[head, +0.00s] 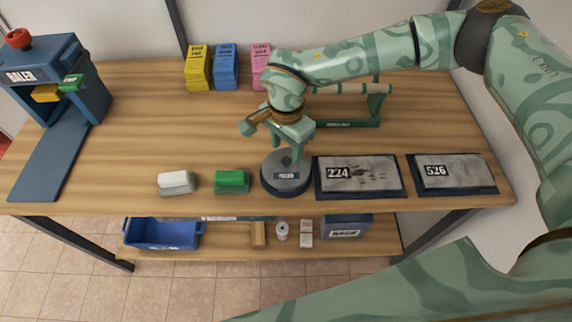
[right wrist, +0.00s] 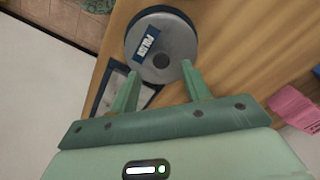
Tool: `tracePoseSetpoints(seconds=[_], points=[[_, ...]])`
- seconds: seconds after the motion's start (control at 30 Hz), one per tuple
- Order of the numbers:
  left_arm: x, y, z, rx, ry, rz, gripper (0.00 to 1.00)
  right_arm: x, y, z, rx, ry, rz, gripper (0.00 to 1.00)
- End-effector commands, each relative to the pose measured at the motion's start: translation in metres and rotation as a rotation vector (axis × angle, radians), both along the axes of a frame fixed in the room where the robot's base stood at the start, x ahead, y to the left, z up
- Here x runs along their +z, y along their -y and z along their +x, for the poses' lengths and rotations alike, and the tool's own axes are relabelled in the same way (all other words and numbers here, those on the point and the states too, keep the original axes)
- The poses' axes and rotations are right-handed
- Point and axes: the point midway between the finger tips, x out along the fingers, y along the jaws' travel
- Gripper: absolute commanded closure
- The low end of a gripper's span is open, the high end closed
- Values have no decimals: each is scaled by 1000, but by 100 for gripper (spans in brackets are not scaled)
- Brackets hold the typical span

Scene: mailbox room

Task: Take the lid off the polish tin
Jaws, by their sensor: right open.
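The polish tin (head: 287,187) is a round, dark grey tin with a small label, standing near the table's front edge. Its flat grey lid (head: 270,167) is on it, with a small dark spot or knob in the middle. In the right wrist view the lid (right wrist: 178,32) fills the top centre. My right gripper (head: 287,151) is over the tin, pointing down. In the right wrist view my right gripper (right wrist: 158,72) has its fingers apart, with tips near the lid's near edge and nothing held. Whether the tips touch is unclear. My left gripper is not in view.
Plates 224 (head: 375,175) and 526 (head: 455,172) lie right of the tin. A green block (head: 232,181) and a white block (head: 176,183) lie left. A green roller stand (head: 350,123) is behind. Several coloured card stacks (head: 225,66) stand at the back. The middle left table is clear.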

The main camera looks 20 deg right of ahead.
Motion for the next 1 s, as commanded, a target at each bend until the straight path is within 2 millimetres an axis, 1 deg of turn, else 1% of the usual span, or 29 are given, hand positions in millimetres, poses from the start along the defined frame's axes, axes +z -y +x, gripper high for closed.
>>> tracePoseSetpoints(seconds=[0.03,0.1,0.2,0.27,0.43,0.47,0.5,0.57,0.6,0.63,1.0], points=[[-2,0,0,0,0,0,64,-10,0,0,1,-3,-1,53],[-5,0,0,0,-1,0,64,-22,0,1,1,-3,-1,53],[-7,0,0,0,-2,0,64,-38,0,1,1,-4,0,53],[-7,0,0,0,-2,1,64,-41,0,2,1,-1,0,53],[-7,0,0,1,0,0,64,-41,0,2,1,0,0,53],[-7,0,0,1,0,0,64,-41,0,2,1,0,0,55],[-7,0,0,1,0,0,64,-41,0,2,1,0,0,67],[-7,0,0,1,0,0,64,-40,0,2,1,0,0,83],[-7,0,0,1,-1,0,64,-40,0,2,1,0,0,94],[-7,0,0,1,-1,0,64,-40,0,2,1,0,0,100],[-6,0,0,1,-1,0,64,-39,0,2,1,0,0,100]])
